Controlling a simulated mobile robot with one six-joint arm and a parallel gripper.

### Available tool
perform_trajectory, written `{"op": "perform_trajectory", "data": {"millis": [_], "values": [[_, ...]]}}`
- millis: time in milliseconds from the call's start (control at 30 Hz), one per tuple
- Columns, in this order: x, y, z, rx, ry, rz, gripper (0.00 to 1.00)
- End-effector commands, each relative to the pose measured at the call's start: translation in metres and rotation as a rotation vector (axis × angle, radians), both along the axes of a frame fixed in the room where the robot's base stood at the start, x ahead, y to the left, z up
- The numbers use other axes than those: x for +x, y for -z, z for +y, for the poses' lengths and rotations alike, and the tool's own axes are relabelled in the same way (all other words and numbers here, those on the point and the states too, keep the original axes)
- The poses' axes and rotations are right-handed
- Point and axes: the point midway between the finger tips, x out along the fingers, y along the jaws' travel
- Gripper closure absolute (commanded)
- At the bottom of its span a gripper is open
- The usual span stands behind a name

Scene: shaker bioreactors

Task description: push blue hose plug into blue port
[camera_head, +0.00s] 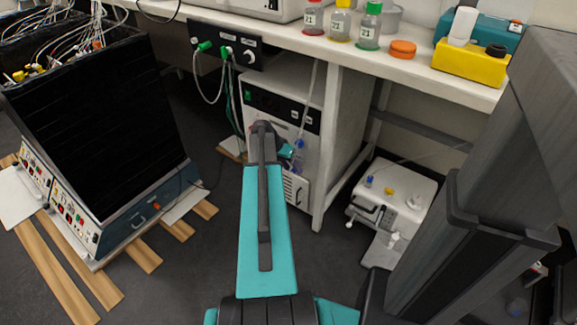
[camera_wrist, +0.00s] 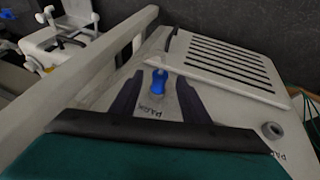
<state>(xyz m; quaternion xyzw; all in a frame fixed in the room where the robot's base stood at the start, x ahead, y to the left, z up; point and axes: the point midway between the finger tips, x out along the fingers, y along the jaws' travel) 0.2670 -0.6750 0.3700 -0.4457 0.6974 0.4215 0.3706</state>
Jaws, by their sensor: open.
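The blue hose plug (camera_wrist: 158,80) stands out from the pale panel (camera_wrist: 215,85) of a white cabinet in the wrist view, beside a small dark label. The blue port is hidden under the plug, and I cannot tell how deep the plug sits. My gripper (camera_wrist: 157,92) is open, with its two dark fingers on either side of the plug and apart from it. In the head view the blue plug (camera_head: 298,144) shows small at the cabinet's front, just right of my arm's end; my fingers are mostly hidden there.
The white cabinet (camera_head: 262,92) stands under the bench (camera_head: 410,62), close to a bench leg (camera_head: 335,150). A white device (camera_head: 395,200) is on the floor at right. A black-sided rack (camera_head: 100,120) stands at left.

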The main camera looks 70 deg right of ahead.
Motion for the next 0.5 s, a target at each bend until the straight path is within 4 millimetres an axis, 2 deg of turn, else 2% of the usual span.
{"op": "perform_trajectory", "data": {"millis": [300,500], "values": [[-0.0005,0.0009,-0.0003,0.000,0.000,0.000,0.60],[-0.0004,0.0010,-0.0002,0.000,0.000,0.000,0.94]]}}
